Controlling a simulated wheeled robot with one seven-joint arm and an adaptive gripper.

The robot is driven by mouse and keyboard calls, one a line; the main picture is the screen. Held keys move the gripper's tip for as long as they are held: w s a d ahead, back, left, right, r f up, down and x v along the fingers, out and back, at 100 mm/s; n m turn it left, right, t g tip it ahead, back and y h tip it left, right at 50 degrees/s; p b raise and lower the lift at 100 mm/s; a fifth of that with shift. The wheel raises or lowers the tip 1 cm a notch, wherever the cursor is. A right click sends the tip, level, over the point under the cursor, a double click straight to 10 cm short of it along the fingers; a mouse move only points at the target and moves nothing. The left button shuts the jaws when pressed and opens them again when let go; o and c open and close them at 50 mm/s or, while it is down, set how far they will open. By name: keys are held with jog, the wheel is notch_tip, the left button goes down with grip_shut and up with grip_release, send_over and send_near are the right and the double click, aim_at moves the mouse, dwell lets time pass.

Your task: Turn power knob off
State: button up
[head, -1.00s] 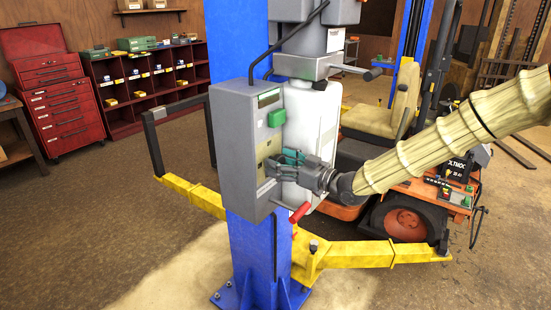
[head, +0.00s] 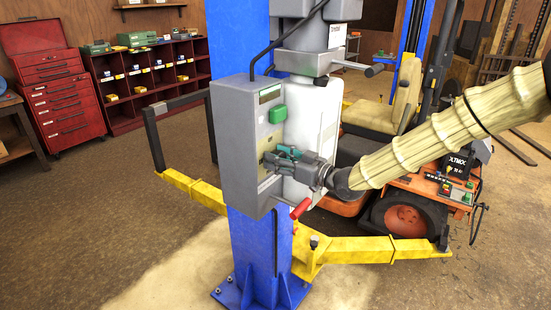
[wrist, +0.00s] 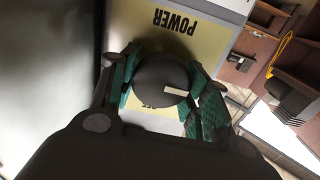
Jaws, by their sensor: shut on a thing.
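The power knob (wrist: 160,80) is a round dark knob with a pale pointer mark, on a yellowish plate (wrist: 200,40) lettered POWER, in the wrist view. The pointer mark points to the right in that view. My gripper (wrist: 162,88) has its green-padded fingers on both sides of the knob, shut on it. In the head view my gripper (head: 275,158) is against the front of the grey control box (head: 236,150), and it hides the knob there. Lettering below the knob is mostly covered.
The box is fixed to a blue lift post (head: 250,250). A green button (head: 277,114) sits above my gripper and a red-handled lever (head: 300,208) below it. Yellow lift arms (head: 360,252) extend low down.

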jog(key=m, duration=0.5)
jog(key=shift+w+d, duration=0.15)
jog(key=shift+d, duration=0.05)
jog(key=m, duration=0.4)
jog(key=shift+w+d+m, duration=0.1)
jog(key=shift+m, duration=0.2)
jog(key=m, duration=0.4)
jog(key=shift+f, duration=0.1)
jog(key=shift+w+f+m, duration=0.1)
jog(key=shift+m, duration=2)
jog(key=o, duration=0.6)
jog(key=shift+c, duration=0.2)
jog(key=o, duration=0.4)
jog(key=shift+d, duration=0.3)
jog(key=shift+a, duration=0.3)
jog(key=v, duration=1.2)
jog(key=shift+d, duration=0.1)
